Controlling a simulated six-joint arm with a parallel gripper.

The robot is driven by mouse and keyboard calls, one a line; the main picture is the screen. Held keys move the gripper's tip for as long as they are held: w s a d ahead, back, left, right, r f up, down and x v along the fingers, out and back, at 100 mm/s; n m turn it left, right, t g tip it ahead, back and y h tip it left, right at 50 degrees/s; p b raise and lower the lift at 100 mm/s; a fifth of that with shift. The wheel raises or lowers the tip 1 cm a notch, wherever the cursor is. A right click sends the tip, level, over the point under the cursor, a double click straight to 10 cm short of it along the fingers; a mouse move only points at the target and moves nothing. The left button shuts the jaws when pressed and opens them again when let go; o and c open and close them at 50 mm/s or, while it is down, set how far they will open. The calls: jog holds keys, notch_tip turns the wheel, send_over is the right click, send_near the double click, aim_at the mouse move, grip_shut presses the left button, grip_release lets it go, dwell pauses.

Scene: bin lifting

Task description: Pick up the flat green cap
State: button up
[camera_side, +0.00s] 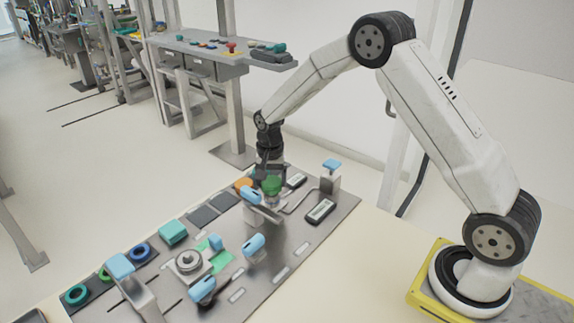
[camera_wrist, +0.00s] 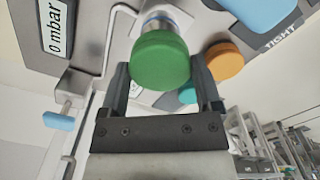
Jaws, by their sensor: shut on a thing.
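The flat green cap (camera_wrist: 160,60) is a round disc on a metallic cylinder, large in the wrist view between my two dark fingers. In the side view the green cap (camera_side: 271,185) shows just below my gripper (camera_side: 268,170), which reaches down over the far part of the metal plate. My gripper (camera_wrist: 163,88) is shut on the green cap, with one finger on either side of it. The cap still lies close to the metallic cylinder in the wrist view; whether the two touch cannot be told.
An orange round cap (camera_wrist: 224,61) sits right beside the green one. A blue-topped post (camera_side: 331,176), a gauge display (camera_side: 320,211) and a blue handle (camera_side: 254,244) stand on the metal plate (camera_side: 290,243). A teal block (camera_side: 173,232) and ringed parts are nearer the left front.

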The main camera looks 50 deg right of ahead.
jog(key=s+a+r, duration=0.1)
jog(key=s+r, duration=0.8)
jog(key=s, duration=0.5)
jog(key=shift+a+r, duration=0.15)
jog(key=shift+r, duration=0.25)
jog(key=shift+r, duration=0.4)
jog(key=shift+r, duration=0.35)
jog(key=shift+r, duration=0.35)
jog(key=shift+r, duration=0.35)
jog(key=shift+r, duration=0.35)
